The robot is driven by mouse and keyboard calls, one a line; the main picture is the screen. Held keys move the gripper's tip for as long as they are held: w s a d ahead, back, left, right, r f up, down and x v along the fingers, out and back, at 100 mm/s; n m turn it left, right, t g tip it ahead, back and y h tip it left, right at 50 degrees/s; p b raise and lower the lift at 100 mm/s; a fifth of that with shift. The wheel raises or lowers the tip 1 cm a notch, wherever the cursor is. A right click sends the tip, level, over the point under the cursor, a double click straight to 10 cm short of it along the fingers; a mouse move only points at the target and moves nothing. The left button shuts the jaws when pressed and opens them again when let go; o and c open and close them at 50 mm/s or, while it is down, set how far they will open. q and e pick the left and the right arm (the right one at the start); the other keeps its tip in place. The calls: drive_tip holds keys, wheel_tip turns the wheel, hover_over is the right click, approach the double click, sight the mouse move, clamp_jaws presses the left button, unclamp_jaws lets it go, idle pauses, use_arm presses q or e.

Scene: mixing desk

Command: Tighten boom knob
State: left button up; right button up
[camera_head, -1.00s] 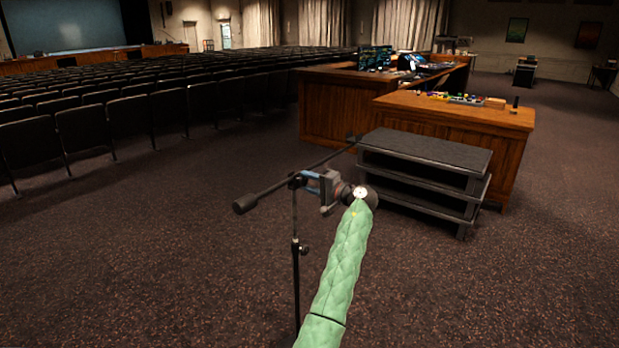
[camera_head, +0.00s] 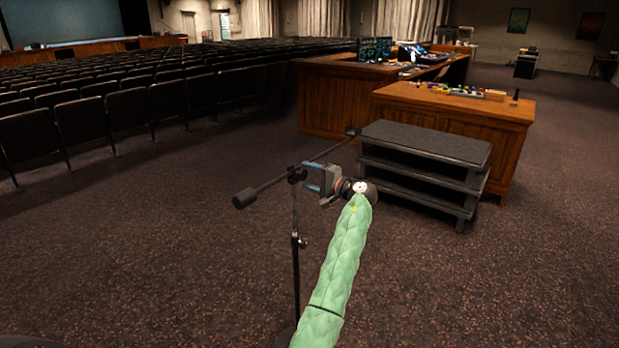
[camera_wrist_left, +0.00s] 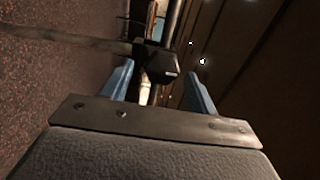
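A black microphone stand (camera_head: 295,225) stands upright on the carpet. Its boom (camera_head: 320,152) slants across the top, with a thick dark counterweight (camera_head: 245,197) at the left end. The dark boom knob (camera_head: 297,174) is at the joint; in the left wrist view the knob (camera_wrist_left: 168,64) is a black block just ahead, between the fingertips. My left gripper (camera_head: 308,177) comes from the right at the joint, its blue fingers open to either side of the knob. It also shows in the left wrist view (camera_wrist_left: 160,72), with gaps on both sides. My right gripper is out of view.
A dark shelf unit (camera_head: 425,140) stands behind the stand, near the boom's far end. Behind it is a wooden desk (camera_head: 455,115) with small coloured items. Rows of seats (camera_head: 130,110) fill the left. The carpet (camera_head: 480,290) on the right is clear.

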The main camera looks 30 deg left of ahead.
use_arm(q)
drive_tip(key=shift+d, duration=0.1)
drive_tip(key=d+b, duration=0.2)
drive_tip(key=d, duration=0.5)
drive_tip(key=shift+s+d, duration=0.3)
drive_tip(key=shift+s, duration=0.05)
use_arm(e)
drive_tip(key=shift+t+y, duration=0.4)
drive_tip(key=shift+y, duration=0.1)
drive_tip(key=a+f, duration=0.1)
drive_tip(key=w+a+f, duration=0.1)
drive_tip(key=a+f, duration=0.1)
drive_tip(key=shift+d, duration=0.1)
